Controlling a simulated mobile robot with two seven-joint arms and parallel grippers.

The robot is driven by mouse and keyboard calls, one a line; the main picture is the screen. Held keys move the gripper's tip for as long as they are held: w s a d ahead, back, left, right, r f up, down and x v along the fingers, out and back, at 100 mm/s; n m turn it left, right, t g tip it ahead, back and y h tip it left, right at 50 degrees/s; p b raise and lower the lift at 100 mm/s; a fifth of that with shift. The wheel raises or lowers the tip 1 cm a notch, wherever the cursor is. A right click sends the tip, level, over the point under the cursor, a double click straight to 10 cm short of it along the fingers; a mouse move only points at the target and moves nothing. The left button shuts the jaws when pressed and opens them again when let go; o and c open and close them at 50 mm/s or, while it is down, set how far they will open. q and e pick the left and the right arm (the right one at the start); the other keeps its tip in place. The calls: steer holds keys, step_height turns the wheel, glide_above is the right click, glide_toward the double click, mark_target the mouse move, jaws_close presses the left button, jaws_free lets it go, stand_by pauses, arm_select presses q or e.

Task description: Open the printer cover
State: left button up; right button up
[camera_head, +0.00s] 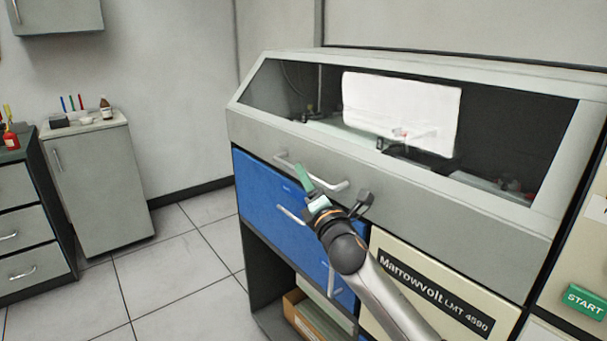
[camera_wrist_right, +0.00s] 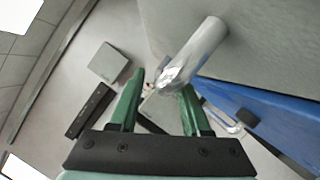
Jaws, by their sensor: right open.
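The printer cover (camera_head: 380,180) is a grey hinged-looking front with a slanted clear window, and it appears closed. Its silver bar handle (camera_head: 286,161) runs across the front; the handle also shows large in the right wrist view (camera_wrist_right: 203,45). My right gripper (camera_head: 333,180) is open in front of the handle. In the right wrist view its green fingers (camera_wrist_right: 163,79) are apart, with the handle's near end showing at the gap between the fingertips. I cannot tell whether they touch it. Part of the handle is hidden behind the gripper in the head view. My left gripper is not in view.
Blue drawers (camera_head: 262,190) with silver handles sit directly under the cover. A cream panel (camera_head: 430,285) is at their right, behind my arm. A green START sign (camera_head: 585,301) is at far right. Floor at left is clear up to the grey cabinet (camera_head: 95,185).

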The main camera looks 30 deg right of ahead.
steer(key=shift+x, duration=1.1)
steer(key=shift+c, duration=0.3)
jaws_close()
steer(key=shift+f, duration=0.1)
